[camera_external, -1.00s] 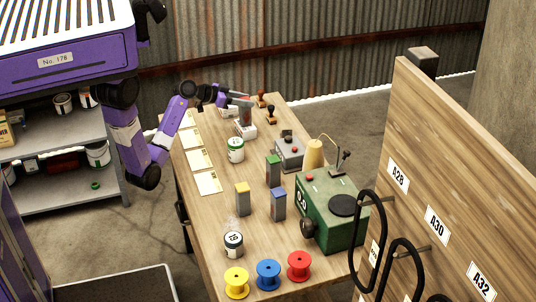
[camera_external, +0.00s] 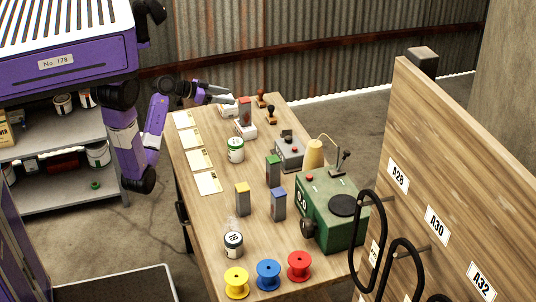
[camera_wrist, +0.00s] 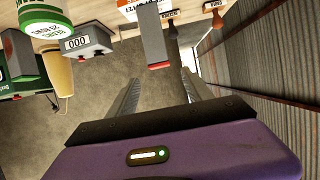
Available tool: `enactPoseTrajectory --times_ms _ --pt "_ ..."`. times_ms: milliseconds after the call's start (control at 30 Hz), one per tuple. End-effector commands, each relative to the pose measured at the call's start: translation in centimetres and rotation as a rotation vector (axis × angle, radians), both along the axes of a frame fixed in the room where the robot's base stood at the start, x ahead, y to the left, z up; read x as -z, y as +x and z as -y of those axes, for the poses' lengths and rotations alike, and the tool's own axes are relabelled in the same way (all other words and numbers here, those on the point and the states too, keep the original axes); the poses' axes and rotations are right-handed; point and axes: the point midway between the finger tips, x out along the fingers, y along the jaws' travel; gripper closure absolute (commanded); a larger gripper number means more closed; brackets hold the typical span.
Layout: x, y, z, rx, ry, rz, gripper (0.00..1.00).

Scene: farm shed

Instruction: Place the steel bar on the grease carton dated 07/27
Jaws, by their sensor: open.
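A grey steel bar with a red top (camera_external: 245,110) stands upright on a white carton (camera_external: 245,131) at the table's far end. In the wrist view the bar (camera_wrist: 153,38) appears upside down, its red end toward me, against the carton (camera_wrist: 129,10), whose orange-edged label seems to end in "27". A second white carton (camera_external: 227,111) lies behind it, partly hidden. My gripper (camera_external: 232,91) is open and empty, above and left of the bar; in the wrist view its fingers (camera_wrist: 162,88) are apart with a gap to the bar.
Bars with green (camera_external: 273,170), yellow (camera_external: 242,200) and blue tops (camera_external: 278,204) stand on the table. A white-green tin (camera_external: 235,150), a grey box (camera_external: 289,153) and stamps (camera_external: 271,115) are near the cartons. Paper sheets (camera_external: 199,159) line the left edge.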

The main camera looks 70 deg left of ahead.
Motion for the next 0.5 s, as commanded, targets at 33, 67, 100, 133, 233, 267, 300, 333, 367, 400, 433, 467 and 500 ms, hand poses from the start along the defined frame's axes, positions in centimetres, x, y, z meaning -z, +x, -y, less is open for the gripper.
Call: enactPoseTrajectory --times_ms 33,67,100,133,233,267,300,333,367,400,433,467,500 --pt "-0.2 -0.9 0.0 -0.003 0.001 -0.001 0.41" --pt "-0.5 -1.3 0.0 -0.002 0.002 0.000 0.41" --pt "-0.7 -1.8 0.0 -0.001 -0.001 0.000 0.41" --pt "-0.8 -2.1 0.0 -0.002 0.000 0.000 0.41" --pt "-1.2 -3.0 0.0 0.000 -0.001 -0.001 0.41" --pt "-1.2 -3.1 0.0 0.000 -0.001 -0.001 0.41" --pt "-1.3 -3.3 0.0 -0.001 -0.001 -0.001 0.41" --pt "-1.4 -3.4 0.0 -0.001 -0.001 -0.001 0.41" --pt "-1.4 -3.4 0.0 -0.001 -0.001 -0.001 0.41" --pt "-1.4 -3.5 0.0 0.000 0.000 -0.001 0.41" --pt "-1.4 -3.5 0.0 0.000 0.000 -0.001 0.41" --pt "-1.4 -3.5 0.0 0.000 0.000 -0.001 0.41" --pt "-1.4 -3.5 0.0 0.000 0.000 -0.001 0.41"
